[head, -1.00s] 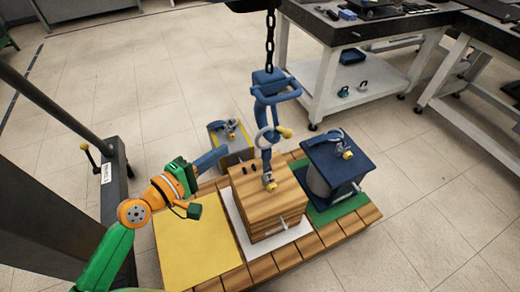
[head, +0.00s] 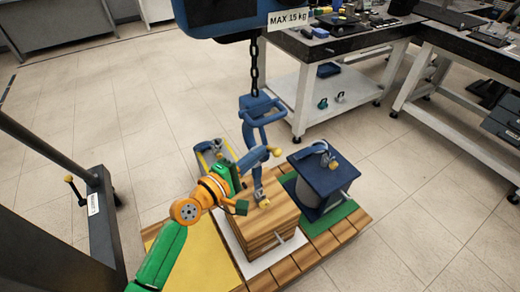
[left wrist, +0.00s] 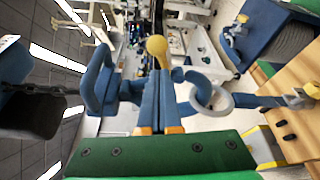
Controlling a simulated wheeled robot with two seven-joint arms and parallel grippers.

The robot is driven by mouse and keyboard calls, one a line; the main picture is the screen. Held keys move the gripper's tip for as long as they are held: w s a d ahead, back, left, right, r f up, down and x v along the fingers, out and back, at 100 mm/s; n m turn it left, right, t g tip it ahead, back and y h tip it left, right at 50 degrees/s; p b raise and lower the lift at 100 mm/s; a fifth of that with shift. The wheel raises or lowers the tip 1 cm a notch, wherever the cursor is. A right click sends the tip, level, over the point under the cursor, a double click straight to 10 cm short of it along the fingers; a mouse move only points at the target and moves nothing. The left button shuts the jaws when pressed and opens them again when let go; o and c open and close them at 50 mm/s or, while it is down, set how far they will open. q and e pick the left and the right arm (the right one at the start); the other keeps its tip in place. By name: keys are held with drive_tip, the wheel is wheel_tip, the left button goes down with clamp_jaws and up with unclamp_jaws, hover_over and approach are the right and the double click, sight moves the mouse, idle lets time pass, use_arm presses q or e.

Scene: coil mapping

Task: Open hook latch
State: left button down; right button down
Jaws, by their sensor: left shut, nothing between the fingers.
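The blue hook (head: 258,112) hangs on a chain above the wooden box (head: 262,226). Its latch has a yellow ball knob (head: 276,152), which also shows in the left wrist view (left wrist: 157,47). There the knob appears just beyond my fingertips; I cannot tell whether they touch. My left gripper (head: 250,160) is beside the hook, its blue fingers pressed together and empty, also in the left wrist view (left wrist: 160,80). A pale ring (left wrist: 210,96) shows right of the fingers. The hook's lower end is partly hidden in the head view. My right gripper is not in view.
A dark blue coil-like block (head: 322,170) stands on a green mat right of the box. A yellow mat (head: 190,262) lies at the left of the wooden pallet. The hoist housing (head: 215,18) hangs above. Workbenches stand behind; open floor lies right.

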use_arm(q)
drive_tip(key=shift+s+d+r, duration=0.1)
drive_tip(key=shift+s+d, duration=0.15)
drive_tip(key=shift+d, duration=0.1)
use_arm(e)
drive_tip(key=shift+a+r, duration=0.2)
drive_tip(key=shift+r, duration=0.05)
